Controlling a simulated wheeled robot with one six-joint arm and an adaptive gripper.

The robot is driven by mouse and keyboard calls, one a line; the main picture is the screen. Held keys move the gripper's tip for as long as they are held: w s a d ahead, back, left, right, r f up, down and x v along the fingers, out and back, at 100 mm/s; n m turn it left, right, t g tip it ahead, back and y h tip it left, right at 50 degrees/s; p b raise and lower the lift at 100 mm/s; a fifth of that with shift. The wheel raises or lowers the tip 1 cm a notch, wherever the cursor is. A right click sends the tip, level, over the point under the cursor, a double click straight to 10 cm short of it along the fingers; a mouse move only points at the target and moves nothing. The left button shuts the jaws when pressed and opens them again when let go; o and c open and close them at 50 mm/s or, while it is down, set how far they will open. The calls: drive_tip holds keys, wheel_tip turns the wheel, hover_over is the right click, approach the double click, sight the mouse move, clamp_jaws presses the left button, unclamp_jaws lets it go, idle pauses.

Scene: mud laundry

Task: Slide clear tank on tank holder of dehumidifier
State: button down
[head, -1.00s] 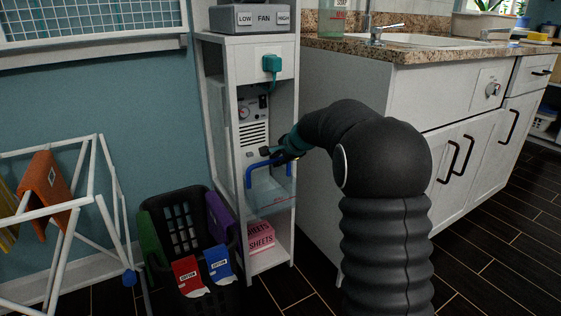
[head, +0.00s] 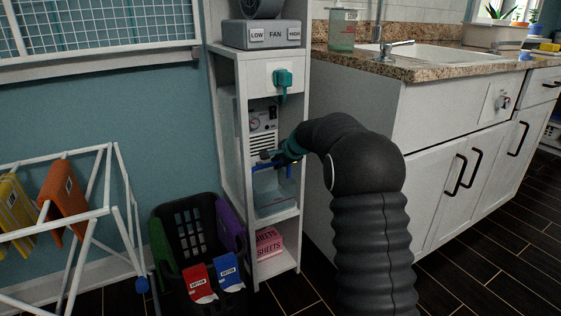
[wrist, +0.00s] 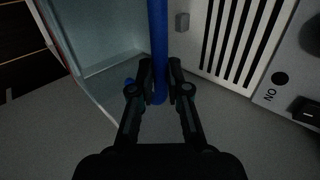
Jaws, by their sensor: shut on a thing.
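The clear tank (head: 275,203) is a see-through box with a blue handle (head: 257,180), on the middle shelf of the white cabinet. My gripper (head: 280,156) reaches in at the tank's top. In the wrist view my gripper (wrist: 159,85) is shut on the blue handle (wrist: 158,40), one finger on each side of it. The clear tank wall (wrist: 95,70) shows to the left there. The dehumidifier (head: 263,125) is the white unit with a vent and gauge behind the tank; its vent (wrist: 235,40) is at the right in the wrist view. The tank holder cannot be made out.
The white cabinet's side posts (head: 304,150) stand close around my gripper. Pink sheets boxes (head: 269,242) sit on the shelf below. A black basket (head: 192,232) and a drying rack (head: 105,212) stand left; a sink counter (head: 420,68) is right.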

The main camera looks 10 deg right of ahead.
drive_tip(key=shift+w+a+f+p, duration=0.25)
drive_tip(key=shift+w+f, duration=0.2)
drive_tip(key=shift+w, duration=0.25)
drive_tip(key=shift+w+a+f+p, duration=0.25)
drive_tip(key=shift+w+f, duration=0.15)
drive_tip(key=shift+w, duration=0.3)
drive_tip(key=c, duration=1.1)
unclamp_jaws()
drive_tip(key=shift+o, duration=0.4)
drive_tip(key=o, duration=0.7)
drive_tip(key=shift+s+d, duration=0.1)
